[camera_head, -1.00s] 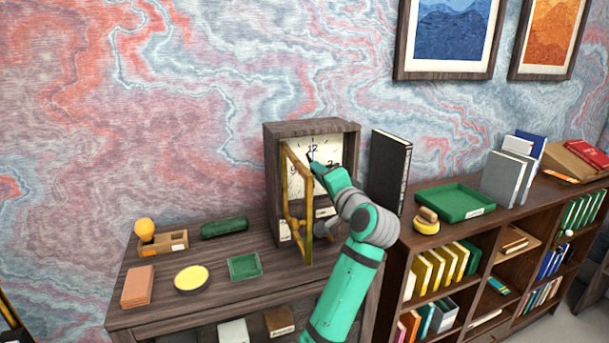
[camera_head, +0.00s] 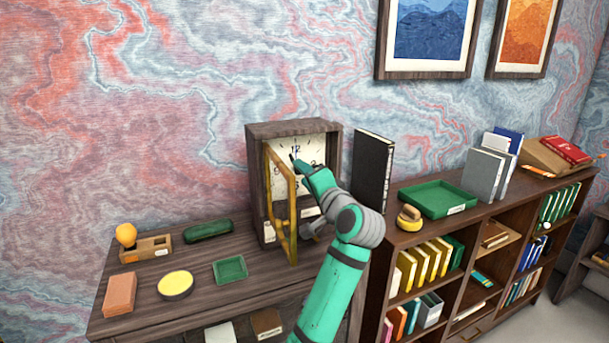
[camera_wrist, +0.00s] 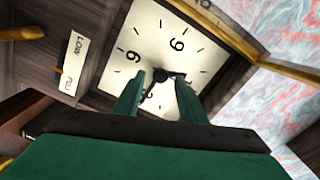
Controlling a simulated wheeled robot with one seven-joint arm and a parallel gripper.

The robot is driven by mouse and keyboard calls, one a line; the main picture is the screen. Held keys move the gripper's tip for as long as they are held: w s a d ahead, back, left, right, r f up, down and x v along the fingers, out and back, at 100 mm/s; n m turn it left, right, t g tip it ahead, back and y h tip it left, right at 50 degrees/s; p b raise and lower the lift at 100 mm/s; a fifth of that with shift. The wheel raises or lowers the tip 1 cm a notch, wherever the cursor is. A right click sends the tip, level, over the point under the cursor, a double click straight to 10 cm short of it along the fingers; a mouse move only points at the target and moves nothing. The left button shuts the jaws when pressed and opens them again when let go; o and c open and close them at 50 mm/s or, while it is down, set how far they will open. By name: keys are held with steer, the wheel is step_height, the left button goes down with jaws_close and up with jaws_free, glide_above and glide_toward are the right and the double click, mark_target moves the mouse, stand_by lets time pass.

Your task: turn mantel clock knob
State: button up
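The mantel clock (camera_head: 293,128) stands on the desk against the wall, in a dark wooden case with a cream dial. Its brass-framed glass door (camera_head: 281,205) is swung open toward me. The dial also fills the middle of the wrist view (camera_wrist: 165,30). A small black knob (camera_wrist: 160,75) sits at the dial's centre, with dark hands by it. My gripper (camera_head: 296,162) is in front of the dial, beside the open door. In the wrist view its two green fingers (camera_wrist: 160,82) are apart, one on each side of the knob. Contact with the knob cannot be told.
A label reading LOW (camera_wrist: 75,55) is on the case. A black binder (camera_head: 372,170) stands right of the clock. A green tray (camera_head: 437,199) lies on the bookshelf. A yellow dish (camera_head: 175,285), a green dish (camera_head: 230,270) and a bulb holder (camera_head: 146,248) are at left.

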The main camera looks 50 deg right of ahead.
steer(key=v, duration=1)
steer(key=shift+w, duration=0.1)
stand_by(0.3)
